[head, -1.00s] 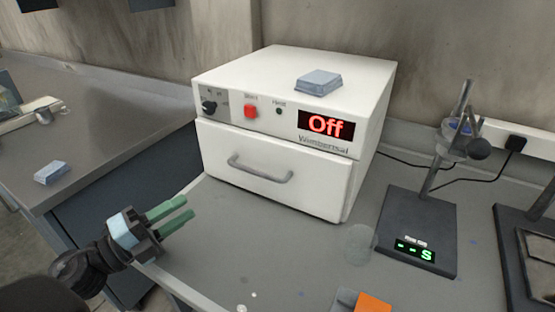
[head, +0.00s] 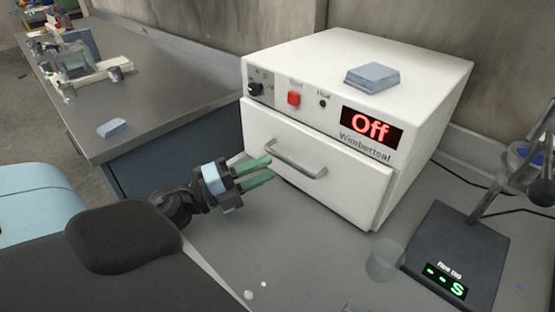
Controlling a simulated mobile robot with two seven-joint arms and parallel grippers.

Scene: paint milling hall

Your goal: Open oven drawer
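The white oven (head: 330,110) stands on the grey bench, its display reading "Off". Its drawer (head: 290,160) is shut, with a grey bar handle (head: 296,161) across the front. My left gripper (head: 265,171) is just left of the handle, its two green fingers pointing right toward it. A narrow gap shows between the fingers, with nothing seen between them. The fingertips look close to the handle's left end; whether they touch it cannot be told. My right gripper is not in view.
A blue-grey block (head: 373,77) lies on top of the oven. A clear cup (head: 384,260) and a black scale (head: 455,255) stand to its front right. A side bench (head: 150,90) is at left, with a blue block (head: 111,128). Bench space before the drawer is clear.

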